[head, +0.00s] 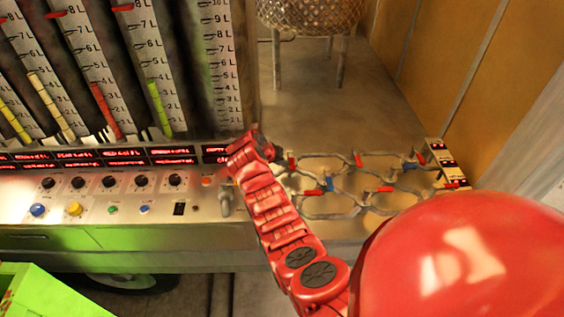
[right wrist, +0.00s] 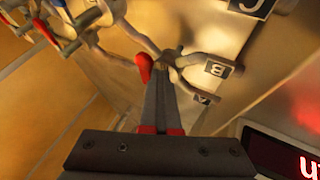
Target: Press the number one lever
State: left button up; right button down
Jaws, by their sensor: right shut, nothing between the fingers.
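Several levers with red or blue handles sit on the grey pipework in the head view, such as a red lever (head: 357,159) and a blue lever (head: 329,184). I cannot read which is number one. My right gripper (right wrist: 160,85) is shut and empty. In the right wrist view its tips are at the pipes, close beside a red handle (right wrist: 144,67); I cannot tell whether they touch. Plates marked B (right wrist: 217,69) and A (right wrist: 203,98) are just right of the tips. In the head view the red right arm mostly hides its gripper. My left gripper is out of view.
A control panel (head: 110,186) with knobs and red displays fills the left, below tall litre gauges (head: 143,50). A wire basket stand (head: 311,14) is behind the pipes. A labelled plate (head: 445,162) closes the right end. A green box (head: 45,290) is at lower left.

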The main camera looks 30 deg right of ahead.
aim_at(294, 164)
jog(key=d+n+p, duration=0.1)
jog(key=s+n+t+p, duration=0.1)
jog(key=s+d+n+t+y+p, duration=0.1)
jog(key=n+p, duration=0.1)
jog(key=shift+s+d+r, duration=0.15)
jog(key=shift+s+d, duration=0.05)
jog(key=shift+d, duration=0.1)
jog(key=d+n+t+y+b, duration=0.1)
jog(key=d+n+b, duration=0.1)
jog(key=n+b, duration=0.1)
jog(key=d+n+t+y+b, duration=0.1)
jog(key=d+n+y+b, duration=0.1)
jog(key=d+n+b, duration=0.1)
jog(key=d+n+t+y+b, duration=0.1)
jog(key=d+n+b, duration=0.1)
jog(key=b, duration=0.3)
jog(key=shift+d+f+n+t+y, duration=0.25)
jog(key=shift+f+n+t+y, duration=0.05)
jog(key=shift+f+n, duration=0.1)
jog(key=shift+w+d+r+b, duration=0.2)
jog(key=shift+d+r+b, duration=0.2)
jog(key=shift+b, duration=0.55)
